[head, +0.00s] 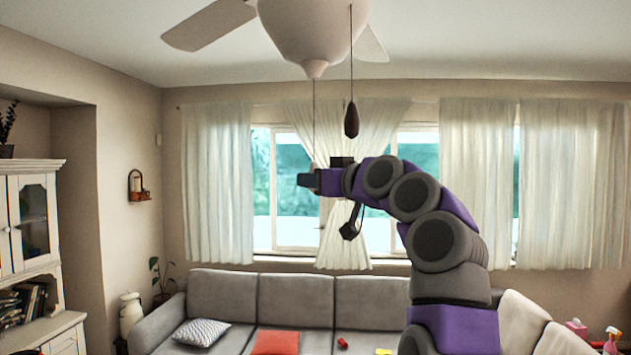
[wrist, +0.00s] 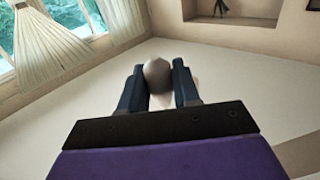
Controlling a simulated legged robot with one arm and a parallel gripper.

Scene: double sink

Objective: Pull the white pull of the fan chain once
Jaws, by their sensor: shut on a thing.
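The ceiling fan (head: 313,30) hangs at the top of the head view. Two chains hang from it. The left chain (head: 314,115) runs down to the white pull (head: 313,165), whose top just shows above my gripper (head: 309,181). In the wrist view, the pull's rounded end (wrist: 157,74), greyish in shade, sits between the two dark fingers of my gripper (wrist: 157,88). The fingers are shut on it and hide its sides. The right chain (head: 351,60) ends in a dark brown pull (head: 351,120), hanging free above and to the right of my gripper.
A grey sofa (head: 295,292) with cushions stands below, in front of the curtained window (head: 280,190). A white cabinet (head: 30,215) is at the left. A small wall shelf (head: 139,187) hangs on the left wall. The air left of my gripper is clear.

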